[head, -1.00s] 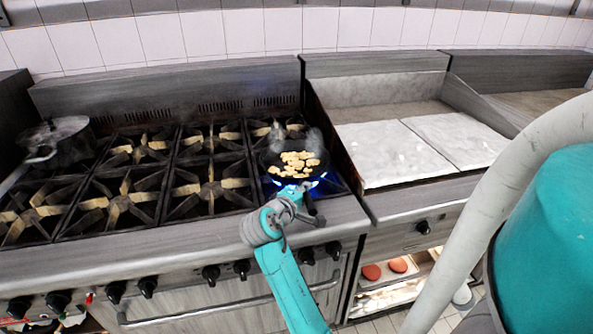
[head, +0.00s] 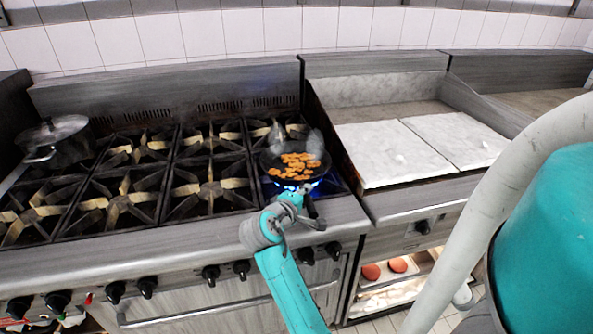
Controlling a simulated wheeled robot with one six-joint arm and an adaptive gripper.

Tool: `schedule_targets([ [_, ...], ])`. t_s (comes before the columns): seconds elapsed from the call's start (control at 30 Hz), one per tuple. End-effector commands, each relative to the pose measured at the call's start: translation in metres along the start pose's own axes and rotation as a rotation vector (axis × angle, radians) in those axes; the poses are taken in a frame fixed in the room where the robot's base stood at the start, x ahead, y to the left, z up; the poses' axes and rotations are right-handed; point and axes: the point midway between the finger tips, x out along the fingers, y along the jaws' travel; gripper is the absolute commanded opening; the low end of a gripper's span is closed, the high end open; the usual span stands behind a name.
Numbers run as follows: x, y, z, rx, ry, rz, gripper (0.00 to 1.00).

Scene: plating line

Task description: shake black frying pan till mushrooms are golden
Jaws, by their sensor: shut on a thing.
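The black frying pan (head: 322,171) sits at the front right burner of the range, with blue flame showing under it. The mushrooms (head: 298,165) lie spread in the pan as several small pieces, now orange-brown. Pale steam or smoke rises at the pan's back edge. My gripper (head: 307,197) is at the pan's near side, shut on its handle. The fingertips are small in the picture and partly hidden by my wrist. Whether the pan touches the grate cannot be told.
A lidded pot (head: 62,142) stands on the far left of the range (head: 140,250). The other burners are empty. A griddle with white slabs (head: 375,150) is to the right. Black knobs (head: 211,274) line the front. Red-brown round items (head: 371,272) sit on a shelf below the griddle.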

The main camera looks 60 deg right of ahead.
Motion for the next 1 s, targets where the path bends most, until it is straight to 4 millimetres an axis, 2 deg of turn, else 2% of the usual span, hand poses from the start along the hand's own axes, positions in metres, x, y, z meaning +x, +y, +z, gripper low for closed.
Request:
schedule_targets([
  [0.03,0.0104,0.0055,-0.0077,0.005,-0.001,0.003,0.00],
  [0.47,0.0088,0.0040,-0.0059,0.003,0.001,0.003,0.00],
  [0.5,0.0088,0.0040,-0.0059,0.003,0.001,0.003,0.26],
  [0.6,0.0088,0.0038,-0.0059,0.002,0.001,0.002,0.50],
  [1.0,0.0037,0.0011,-0.0060,-0.003,0.001,-0.002,0.50],
])
